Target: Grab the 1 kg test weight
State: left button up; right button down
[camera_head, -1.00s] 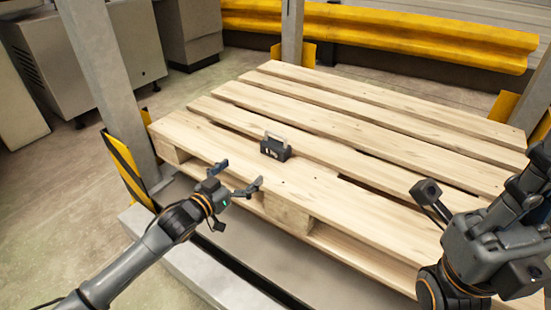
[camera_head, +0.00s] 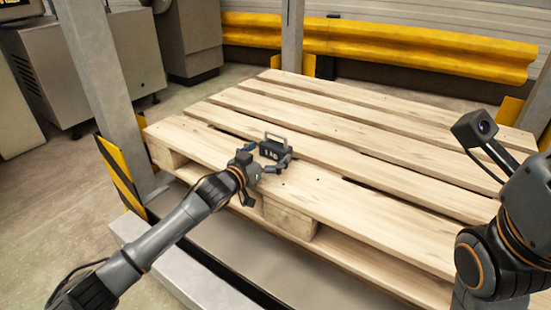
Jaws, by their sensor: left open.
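The 1 kg test weight (camera_head: 271,150) is a small dark block with a light handle on top and pale "1 KG" lettering on its front. It stands upright on the front boards of the wooden pallet (camera_head: 380,199). My left gripper (camera_head: 270,156) is open at the weight's near side, its fingers to either side of the block. I cannot tell whether the fingers touch it. My right arm shows at the right edge, but its gripper fingers are not visible.
A grey post (camera_head: 112,95) with a yellow-black guard (camera_head: 122,178) stands left of the pallet. A yellow barrier (camera_head: 400,50) runs behind it. Grey machines (camera_head: 90,65) stand at the back left. Most pallet boards are bare, with gaps between them.

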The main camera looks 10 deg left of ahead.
pick_arm(q)
jog(key=shift+w+d, duration=0.15)
jog(key=shift+w, duration=0.15)
jog(key=shift+c, duration=0.2)
jog(key=c, duration=1.4)
jog(key=shift+r, duration=0.25)
jog(key=shift+c, duration=1.2)
jog(key=shift+r, duration=0.15)
